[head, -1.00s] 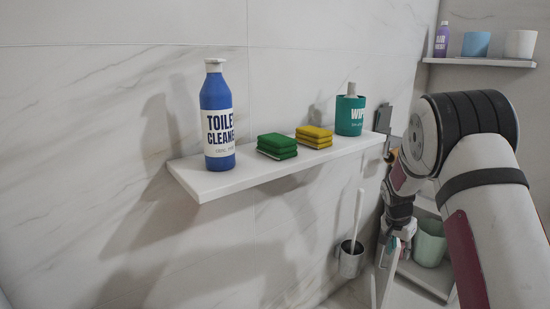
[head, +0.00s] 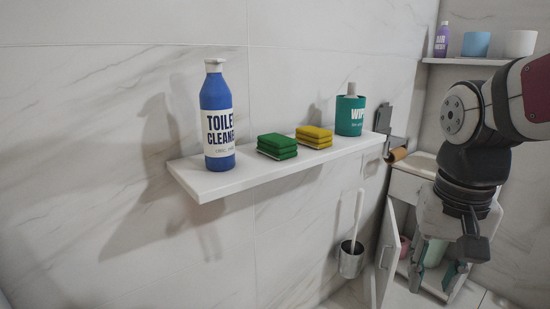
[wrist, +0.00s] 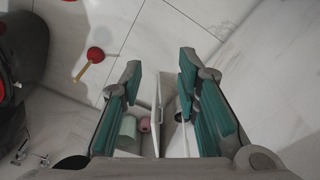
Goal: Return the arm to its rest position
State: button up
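My gripper (head: 444,264) hangs at the right of the head view, pointing down in front of the low white cabinet. In the wrist view its two teal-padded fingers (wrist: 160,75) are spread apart with nothing held between them. The floor and the open cabinet door show beyond them. My arm comes in from the right edge of the head view, bent at the elbow, with the wrist below it. The gripper is apart from the wall shelf and its items.
A wall shelf (head: 208,186) holds a blue toilet cleaner bottle (head: 217,120), green sponges (head: 277,146), yellow sponges (head: 314,137) and a wipes tub (head: 350,115). Below are a toilet brush (head: 357,220) and an open cabinet door (head: 387,255). A red plunger (wrist: 95,54) shows on the floor.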

jog(key=s+a+f+n, duration=0.1)
jog(key=s+a+n, duration=0.1)
jog(key=s, duration=0.7)
jog(key=s+a+f+n, duration=0.1)
jog(key=s+a+n, duration=0.1)
jog(key=s, duration=0.7)
notch_tip(320, 180, up, 40)
jog(key=t+p, duration=0.3)
jog(key=p, duration=3.5)
jog(key=shift+d, duration=0.2)
